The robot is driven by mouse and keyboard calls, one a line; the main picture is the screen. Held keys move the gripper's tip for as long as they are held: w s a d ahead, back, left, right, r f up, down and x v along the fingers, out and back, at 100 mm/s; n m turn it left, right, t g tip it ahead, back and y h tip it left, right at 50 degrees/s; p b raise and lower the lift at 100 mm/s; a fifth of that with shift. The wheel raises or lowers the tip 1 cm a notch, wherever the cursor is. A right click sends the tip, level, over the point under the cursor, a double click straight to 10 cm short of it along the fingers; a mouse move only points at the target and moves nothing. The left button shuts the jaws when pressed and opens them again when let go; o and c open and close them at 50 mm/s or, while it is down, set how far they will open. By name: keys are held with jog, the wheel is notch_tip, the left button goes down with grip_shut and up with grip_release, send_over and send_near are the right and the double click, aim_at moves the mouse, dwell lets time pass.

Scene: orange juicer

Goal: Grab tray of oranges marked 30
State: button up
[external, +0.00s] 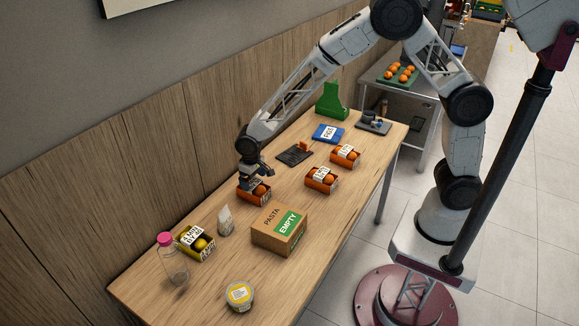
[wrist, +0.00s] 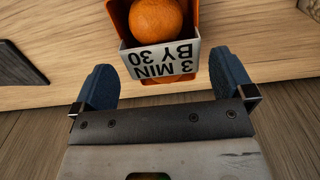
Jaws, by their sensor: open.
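An orange tray of oranges (wrist: 130,30) shows at the top of the wrist view, with an orange in it and a white label reading "3 MIN BY 30" (wrist: 160,60). My gripper (wrist: 161,76) is open, with its blue fingertips apart on either side of the label end of this tray. Whether either fingertip touches the tray I cannot tell. In the external view my gripper (external: 250,178) is at the orange tray nearest the wall (external: 256,197), partly hiding it. Its label is not readable there.
Two more orange trays (external: 321,182) (external: 345,158) stand to the right. A pasta box (external: 279,231), a yellow tray (external: 196,244), a pink-capped bottle (external: 172,265), a small shaker (external: 225,220) and a round tub (external: 239,295) stand nearer the front. A dark flat object (external: 294,155) lies behind.

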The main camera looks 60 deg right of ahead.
aim_at(253, 183)
jog(key=shift+f, duration=0.1)
jog(key=shift+w+f, duration=0.1)
jog(key=shift+f, duration=2.45)
jog(key=c, duration=0.8)
jog(key=shift+c, duration=0.2)
jog(key=shift+r, duration=0.15)
jog(key=shift+r, duration=0.4)
notch_tip(253, 183, up, 3)
jog(key=shift+f, duration=0.1)
jog(key=s+d, duration=0.2)
jog(key=s, duration=0.3)
jog(key=s+d, duration=0.2)
jog(key=s, duration=0.3)
jog(key=s+d+r, duration=0.1)
jog(key=s+d, duration=0.1)
jog(key=s, duration=0.2)
jog(key=shift+s+r, duration=0.1)
jog(key=shift+s, duration=0.3)
